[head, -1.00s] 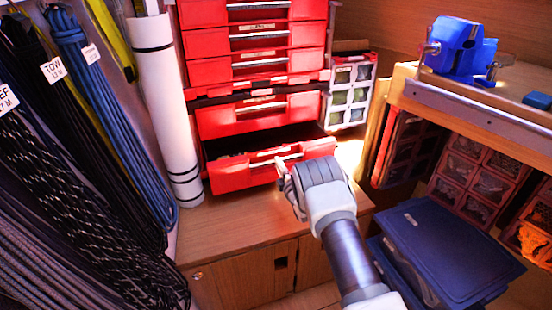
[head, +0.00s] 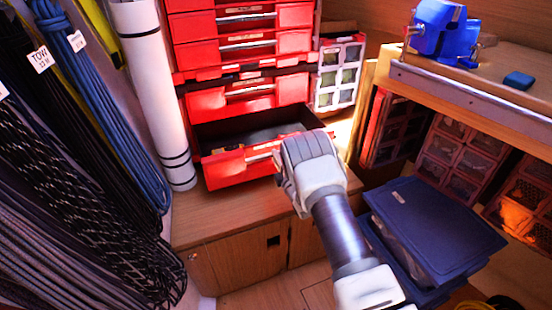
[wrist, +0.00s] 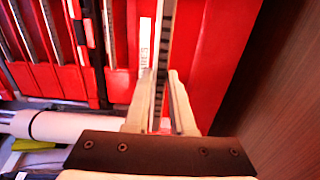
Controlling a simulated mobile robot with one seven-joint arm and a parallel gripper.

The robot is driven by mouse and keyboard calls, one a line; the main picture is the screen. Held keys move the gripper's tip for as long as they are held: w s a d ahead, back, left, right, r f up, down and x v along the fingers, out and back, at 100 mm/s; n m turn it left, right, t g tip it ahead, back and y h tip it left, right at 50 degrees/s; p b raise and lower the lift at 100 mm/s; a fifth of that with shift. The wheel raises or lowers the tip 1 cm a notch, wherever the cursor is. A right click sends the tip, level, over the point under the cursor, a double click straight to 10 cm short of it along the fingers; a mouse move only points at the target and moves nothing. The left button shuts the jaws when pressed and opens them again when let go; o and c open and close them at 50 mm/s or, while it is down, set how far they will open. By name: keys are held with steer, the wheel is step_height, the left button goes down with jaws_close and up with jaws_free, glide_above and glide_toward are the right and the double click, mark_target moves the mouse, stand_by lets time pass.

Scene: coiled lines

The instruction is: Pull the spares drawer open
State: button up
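The spares drawer (head: 222,172) is the lowest red drawer of the cabinet in the head view. It stands well out, with its dark inside showing. In the wrist view its red front (wrist: 208,55) fills the middle, with a white label (wrist: 145,42) that is partly hidden. My gripper (wrist: 162,82) has one finger on each side of the drawer's handle (wrist: 168,35) and looks closed on it. In the head view my gripper (head: 279,160) is at the right part of the drawer front, its fingertips mostly hidden by my own wrist.
Closed red drawers (head: 245,50) are stacked above. A wooden cabinet top (head: 215,220) lies below. A white roll (head: 150,95) and hanging ropes (head: 85,150) are at the left. Blue lidded boxes (head: 435,225) stand right of my arm, below a workbench with a blue vise (head: 437,30).

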steer(key=o, duration=0.4)
steer(key=shift+s, duration=0.15)
steer(key=p+v, duration=0.3)
steer(key=v, duration=1.4)
steer(key=shift+d+p, duration=0.1)
steer(key=shift+p, duration=0.2)
steer(key=shift+s, duration=0.1)
